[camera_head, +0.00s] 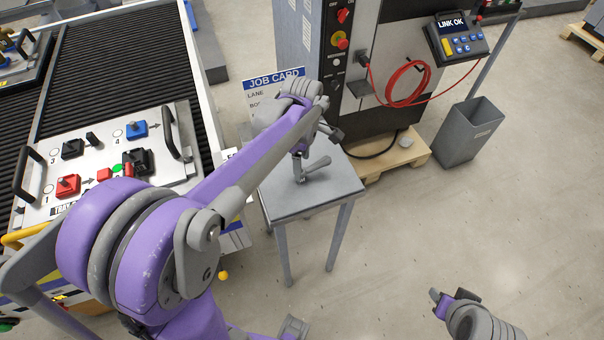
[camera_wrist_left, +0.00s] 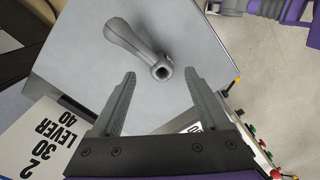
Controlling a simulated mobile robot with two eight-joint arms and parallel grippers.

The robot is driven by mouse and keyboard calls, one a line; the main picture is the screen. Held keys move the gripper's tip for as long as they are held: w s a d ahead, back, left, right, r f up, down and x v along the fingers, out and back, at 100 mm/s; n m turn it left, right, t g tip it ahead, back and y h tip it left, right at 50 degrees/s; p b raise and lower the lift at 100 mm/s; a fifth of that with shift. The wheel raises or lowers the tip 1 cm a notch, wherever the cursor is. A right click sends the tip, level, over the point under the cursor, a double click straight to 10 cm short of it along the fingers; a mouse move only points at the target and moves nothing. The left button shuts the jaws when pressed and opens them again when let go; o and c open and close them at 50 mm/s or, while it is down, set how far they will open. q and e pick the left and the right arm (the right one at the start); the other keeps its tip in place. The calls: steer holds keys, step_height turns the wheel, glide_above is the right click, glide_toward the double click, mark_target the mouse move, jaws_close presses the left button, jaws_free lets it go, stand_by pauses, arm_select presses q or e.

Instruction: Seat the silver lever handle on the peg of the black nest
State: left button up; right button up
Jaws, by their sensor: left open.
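The silver lever handle (camera_head: 318,164) lies on a small grey table; it also shows in the left wrist view (camera_wrist_left: 139,43), with its hollow hub end toward my fingers. My left gripper (camera_head: 299,171) is above the table at the handle's hub end. In the left wrist view its two fingers (camera_wrist_left: 160,82) are apart with nothing between them, and the hub lies just beyond the tips. A black nest (camera_head: 72,149) sits by number 3 on the fixture tray, and another black fixture (camera_head: 138,160) sits at its right; pegs are too small to make out. My right gripper (camera_head: 440,302) is low at right, its jaws unclear.
The fixture tray (camera_head: 95,192) with black side handles rests on a roller conveyor (camera_head: 125,60), left of the small table (camera_head: 335,185). It also carries red and blue blocks. A job card (camera_head: 272,85) stands behind the table. A cabinet and grey bin (camera_head: 468,132) are beyond.

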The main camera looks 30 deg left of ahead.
arm_select(q)
step_height(320, 180, down, 5)
steer(key=shift+s+a+r, duration=0.1)
steer(key=shift+s, duration=0.05)
jaws_close()
stand_by(0.4)
